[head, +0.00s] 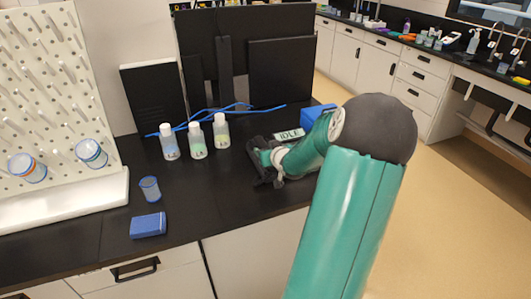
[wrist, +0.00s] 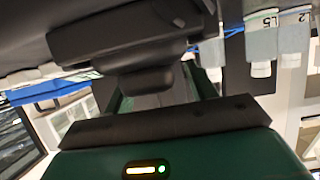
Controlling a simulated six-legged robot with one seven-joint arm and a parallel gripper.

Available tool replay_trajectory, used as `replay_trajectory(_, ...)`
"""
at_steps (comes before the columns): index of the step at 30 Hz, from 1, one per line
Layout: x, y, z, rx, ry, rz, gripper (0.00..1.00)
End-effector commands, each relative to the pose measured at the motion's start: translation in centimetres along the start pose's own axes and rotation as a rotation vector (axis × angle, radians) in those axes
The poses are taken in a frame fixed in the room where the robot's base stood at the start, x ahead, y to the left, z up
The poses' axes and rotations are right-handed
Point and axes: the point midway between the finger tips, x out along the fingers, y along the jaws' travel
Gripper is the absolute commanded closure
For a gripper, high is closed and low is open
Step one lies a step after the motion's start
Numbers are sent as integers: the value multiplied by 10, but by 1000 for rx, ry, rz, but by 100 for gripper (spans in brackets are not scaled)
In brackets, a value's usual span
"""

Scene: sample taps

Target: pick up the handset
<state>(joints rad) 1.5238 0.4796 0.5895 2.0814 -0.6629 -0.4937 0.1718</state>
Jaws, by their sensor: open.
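I cannot single out a handset for sure. A small pale display reading IDLE (head: 289,135) is on the black counter just behind my gripper. My gripper (head: 258,163) is open, low over the counter, to the right of the bottles and in front of the display. In the head view my arm hides part of the counter to the right of the gripper. The wrist view is filled by dark and green parts close to the camera, and I cannot tell whether anything is between the jaws.
Three capped bottles (head: 196,140) stand left of my gripper, with a blue cable (head: 235,107) behind them. A blue box (head: 316,114) is partly behind my arm. A blue block (head: 148,225) and a small cup (head: 150,189) are at the front left, near a drying rack (head: 60,85).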

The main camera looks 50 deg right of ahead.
Motion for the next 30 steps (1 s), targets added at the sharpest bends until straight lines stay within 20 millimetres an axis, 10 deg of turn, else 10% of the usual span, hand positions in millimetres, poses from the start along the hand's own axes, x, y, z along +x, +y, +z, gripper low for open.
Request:
replay_trajectory(4, 0, 0, 0, 0, 0, 0, 48)
replay_trajectory(12, -1, 0, 0, 0, 1, 0, 96)
replay_trajectory(30, -16, -2, -34, -4, 4, 1, 96)
